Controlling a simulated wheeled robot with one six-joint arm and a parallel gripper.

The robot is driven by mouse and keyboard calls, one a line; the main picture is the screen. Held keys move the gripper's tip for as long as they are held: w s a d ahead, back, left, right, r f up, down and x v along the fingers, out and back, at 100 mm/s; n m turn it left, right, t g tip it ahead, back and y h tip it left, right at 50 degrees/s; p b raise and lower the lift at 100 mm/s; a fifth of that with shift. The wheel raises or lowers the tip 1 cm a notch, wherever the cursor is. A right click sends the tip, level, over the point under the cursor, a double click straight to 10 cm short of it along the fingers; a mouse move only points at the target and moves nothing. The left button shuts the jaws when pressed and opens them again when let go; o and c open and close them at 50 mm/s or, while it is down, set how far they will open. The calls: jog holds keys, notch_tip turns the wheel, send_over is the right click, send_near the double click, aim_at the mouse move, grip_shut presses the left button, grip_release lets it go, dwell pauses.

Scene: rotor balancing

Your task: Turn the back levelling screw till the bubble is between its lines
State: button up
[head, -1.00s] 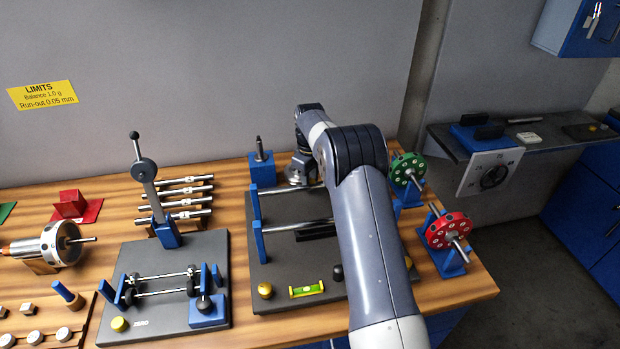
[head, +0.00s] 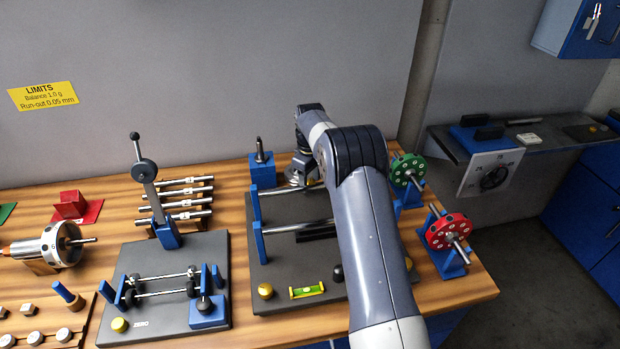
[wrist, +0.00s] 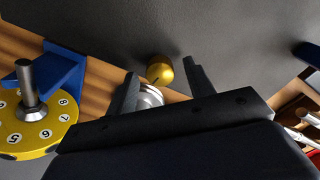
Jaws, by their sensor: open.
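A brass levelling screw knob (wrist: 159,69) with a dark mark on it stands at the edge of the dark base plate (wrist: 230,35) in the wrist view. My gripper (wrist: 160,70) is open, with one finger on each side of the knob in the picture; I cannot tell whether either touches it. In the head view my arm hides the fingers and the back knob. The green bubble level (head: 307,290) lies at the front of the base plate (head: 277,270); its bubble is too small to place against the lines. Another brass knob (head: 265,291) is left of it.
A yellow numbered rotor (wrist: 40,120) on a blue stand is close left in the wrist view. Green (head: 407,170) and red (head: 447,231) rotors stand right of my arm. A second dark fixture (head: 170,300) with a lever is at left.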

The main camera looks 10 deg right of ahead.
aim_at(310, 182)
notch_tip(310, 182, up, 11)
jog(key=b, duration=0.1)
dwell(0.4)
jog(key=shift+f, duration=0.1)
